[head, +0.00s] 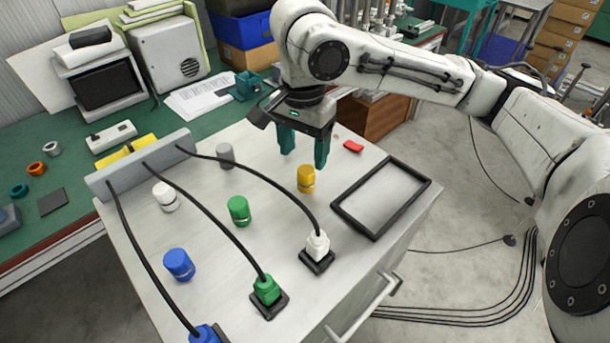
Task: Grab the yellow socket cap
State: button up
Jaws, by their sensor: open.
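The yellow socket cap (306,179) stands upright on the grey metal cabinet top, left of the black-framed tray. It is a short cylinder with a lighter band near its base. My gripper (304,156) points down with teal fingers apart and nothing between them. In the picture its fingertips appear just above and behind the cap; I cannot tell the exact height gap.
Green (239,210), blue (179,264), white (164,197) and grey (226,156) caps stand on the cabinet top (200,235). Black cables run from a grey bar (141,163) to plugs; one passes close to the yellow cap. A black-framed tray (347,215) lies at right, a red piece (353,146) behind.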

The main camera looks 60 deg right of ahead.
aim_at(307, 169)
jog(key=f, duration=0.5)
jog(key=shift+s+d+b, duration=0.1)
jog(key=shift+s+b, duration=0.25)
jog(key=c, duration=1.1)
